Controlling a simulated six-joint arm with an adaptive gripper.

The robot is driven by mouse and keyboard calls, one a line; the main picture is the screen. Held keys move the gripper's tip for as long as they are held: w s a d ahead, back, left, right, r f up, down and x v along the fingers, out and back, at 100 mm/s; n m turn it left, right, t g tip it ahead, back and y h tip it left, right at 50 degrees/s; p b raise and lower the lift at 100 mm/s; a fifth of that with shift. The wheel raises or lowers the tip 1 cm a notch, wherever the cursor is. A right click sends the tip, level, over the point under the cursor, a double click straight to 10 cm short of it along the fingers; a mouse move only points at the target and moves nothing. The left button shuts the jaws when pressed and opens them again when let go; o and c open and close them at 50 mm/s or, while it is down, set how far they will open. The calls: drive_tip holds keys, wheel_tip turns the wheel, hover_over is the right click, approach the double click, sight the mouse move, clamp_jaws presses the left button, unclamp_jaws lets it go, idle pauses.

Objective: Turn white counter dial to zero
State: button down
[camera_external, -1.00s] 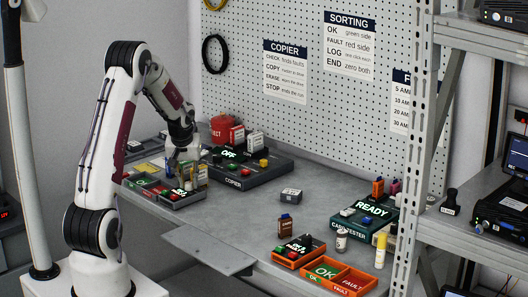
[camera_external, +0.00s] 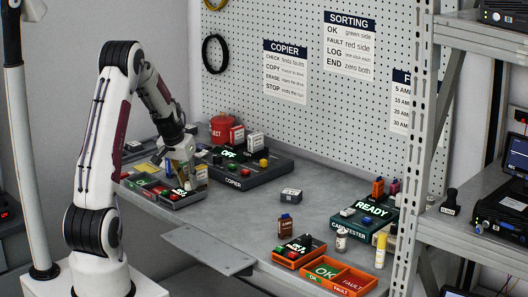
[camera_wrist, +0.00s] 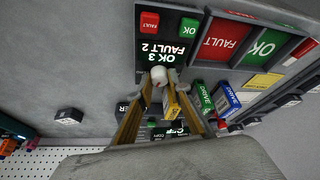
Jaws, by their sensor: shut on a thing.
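The white dial (camera_wrist: 158,74) sits on a dark counter box below its lit display (camera_wrist: 160,50), which reads OK 3, FAULT 2. A red FAULT button (camera_wrist: 149,22) and a green button (camera_wrist: 189,27) are on the same box. My gripper (camera_wrist: 159,77) is shut on the white dial, with a finger on each side of it. In the external view my gripper (camera_external: 183,172) points down over the counter box (camera_external: 186,198) at the table's left front. The dial is hidden there, and its pointer mark is too small to read in the wrist view.
Beside the counter is a tray with a red FAULT side (camera_wrist: 223,42) and a green OK side (camera_wrist: 262,46). Small yellow, green and blue blocks (camera_wrist: 229,98) stand close to my right finger. The copier (camera_external: 243,174) is behind.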

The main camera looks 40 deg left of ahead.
drive_tip(key=shift+m+h, duration=0.3)
drive_tip(key=shift+m, duration=0.4)
drive_tip(key=c, duration=1.9)
unclamp_jaws()
drive_tip(key=shift+r, duration=0.1)
drive_tip(key=shift+v, duration=5.85)
